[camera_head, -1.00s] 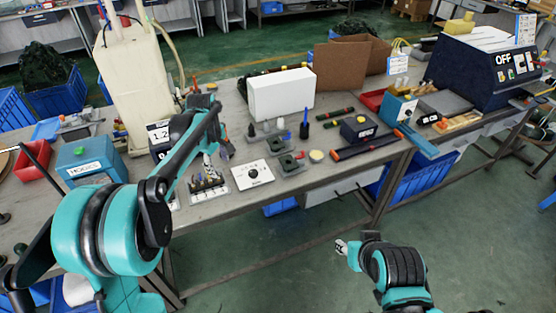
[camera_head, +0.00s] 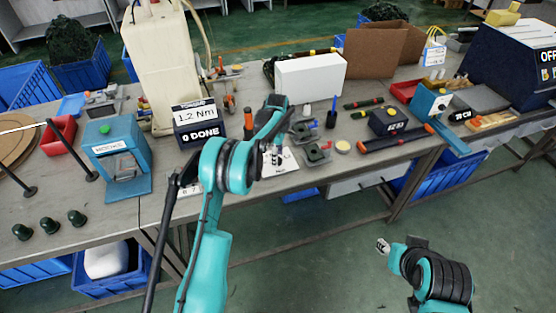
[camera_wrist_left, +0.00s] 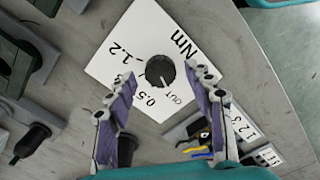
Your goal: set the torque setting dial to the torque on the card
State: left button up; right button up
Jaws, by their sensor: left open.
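The torque dial (camera_wrist_left: 160,71) is a round black knob on a white plate (camera_wrist_left: 122,62) marked 0.5, 1.2, Nm and OUT. Which mark the knob points at is too small to tell. In the head view the plate (camera_head: 279,161) is partly hidden by my left arm. The card (camera_head: 192,115) reads 1.2 Nm, above a display reading 0 DONE. My left gripper (camera_wrist_left: 163,84) is open over the plate, its fingertips on either side of the knob's near edge; contact cannot be told. My right gripper (camera_head: 383,245) hangs in front of the table, away from the dial; its jaws are unclear.
Small grey fixtures (camera_head: 316,153) stand right of the plate, with a white box (camera_head: 310,80) behind. Numbered slots with coloured wires (camera_wrist_left: 205,140) lie close to the left gripper. A blue press-like box (camera_head: 118,155) is at left. The floor before the table is clear.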

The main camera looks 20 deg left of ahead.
pick_arm(q)
jog(key=shift+f, duration=0.55)
jog(key=c, duration=1.2)
jog(key=shift+o, duration=0.2)
